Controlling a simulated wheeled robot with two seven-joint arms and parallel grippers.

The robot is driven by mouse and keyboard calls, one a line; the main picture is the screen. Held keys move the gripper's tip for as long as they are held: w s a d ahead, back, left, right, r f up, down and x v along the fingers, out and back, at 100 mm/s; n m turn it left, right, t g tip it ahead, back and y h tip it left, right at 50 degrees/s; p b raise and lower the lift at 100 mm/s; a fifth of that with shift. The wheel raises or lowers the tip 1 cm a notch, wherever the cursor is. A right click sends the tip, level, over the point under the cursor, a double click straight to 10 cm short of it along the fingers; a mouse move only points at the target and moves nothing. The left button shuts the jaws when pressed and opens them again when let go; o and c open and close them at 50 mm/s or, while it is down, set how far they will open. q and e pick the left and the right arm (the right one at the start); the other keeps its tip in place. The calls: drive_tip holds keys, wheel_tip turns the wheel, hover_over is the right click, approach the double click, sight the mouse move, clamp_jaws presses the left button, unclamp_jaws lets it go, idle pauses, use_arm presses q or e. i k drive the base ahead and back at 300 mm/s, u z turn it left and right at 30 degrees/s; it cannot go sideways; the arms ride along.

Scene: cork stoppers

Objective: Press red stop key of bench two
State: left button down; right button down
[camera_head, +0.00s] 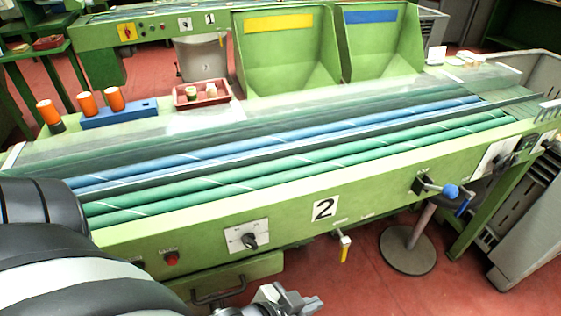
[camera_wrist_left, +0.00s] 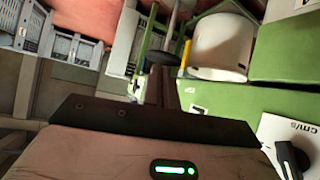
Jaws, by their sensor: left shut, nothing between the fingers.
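The red stop key (camera_head: 172,259) is a small red button on the green front panel of bench two (camera_head: 385,190), at the lower left in the head view. A number plate "2" (camera_head: 324,208) is on the same panel. My left gripper (camera_head: 308,304) is at the bottom edge of the head view, in front of the bench and to the right of the red key, apart from it. It is shut and empty. In the left wrist view its dark fingers (camera_wrist_left: 162,90) point away from the camera; the red key does not show there. My right gripper is not in view.
A black rotary knob (camera_head: 249,240) on a white plate sits right of the key; it also shows in the left wrist view (camera_wrist_left: 290,158). A yellow-tipped lever (camera_head: 345,248) and a blue ball handle (camera_head: 451,191) stick out further right. A dark handle (camera_head: 218,293) is below.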

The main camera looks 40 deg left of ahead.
sight(171, 261)
drive_tip(key=z, duration=0.3)
drive_tip(key=k, duration=1.15)
drive_tip(key=u, duration=1.2)
drive_tip(key=i, duration=0.55)
drive_tip(key=u, duration=0.05)
